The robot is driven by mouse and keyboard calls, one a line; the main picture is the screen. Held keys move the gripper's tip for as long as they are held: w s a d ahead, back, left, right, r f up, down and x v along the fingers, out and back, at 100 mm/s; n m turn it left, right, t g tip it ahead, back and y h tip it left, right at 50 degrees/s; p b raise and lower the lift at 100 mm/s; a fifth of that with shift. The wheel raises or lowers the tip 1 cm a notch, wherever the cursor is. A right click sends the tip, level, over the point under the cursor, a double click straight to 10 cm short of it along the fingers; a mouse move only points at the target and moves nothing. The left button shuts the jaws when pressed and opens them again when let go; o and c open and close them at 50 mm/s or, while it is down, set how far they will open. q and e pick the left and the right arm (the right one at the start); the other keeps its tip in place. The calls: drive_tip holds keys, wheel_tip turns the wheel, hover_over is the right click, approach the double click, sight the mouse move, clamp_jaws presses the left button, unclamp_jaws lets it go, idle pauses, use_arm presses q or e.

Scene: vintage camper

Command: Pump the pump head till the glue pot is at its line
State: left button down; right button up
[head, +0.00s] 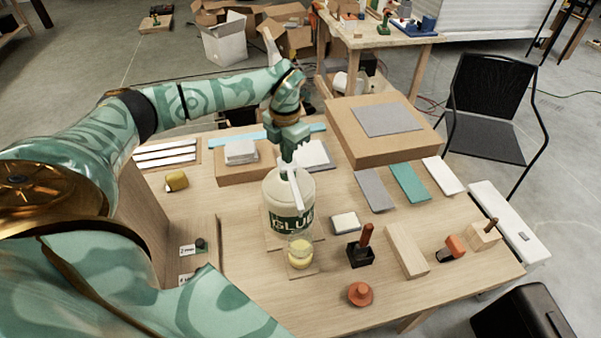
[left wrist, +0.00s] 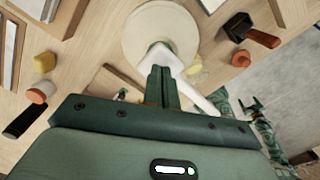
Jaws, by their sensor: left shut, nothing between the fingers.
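A large cream glue jug (head: 290,203) with a green GLUE label stands near the middle of the wooden table. Its white pump head (head: 294,184) has a long spout slanting down toward the front. A small clear glue pot (head: 300,251) with yellowish glue stands in front of the jug on a small board; its line is too small to make out. My left gripper (head: 289,158) is shut and empty, pointing down right at the pump head. In the left wrist view the shut fingers (left wrist: 160,80) overlap the white pump head (left wrist: 160,58); I cannot tell whether they touch.
A cardboard box with a grey sheet (head: 380,150) is behind. A yellow object (head: 177,181) lies at left.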

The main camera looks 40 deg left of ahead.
wheel_tip(320, 180, up, 10)
drive_tip(key=p, duration=0.9)
drive_tip(key=shift+d+f, duration=0.15)
drive_tip(key=shift+f, duration=0.1)
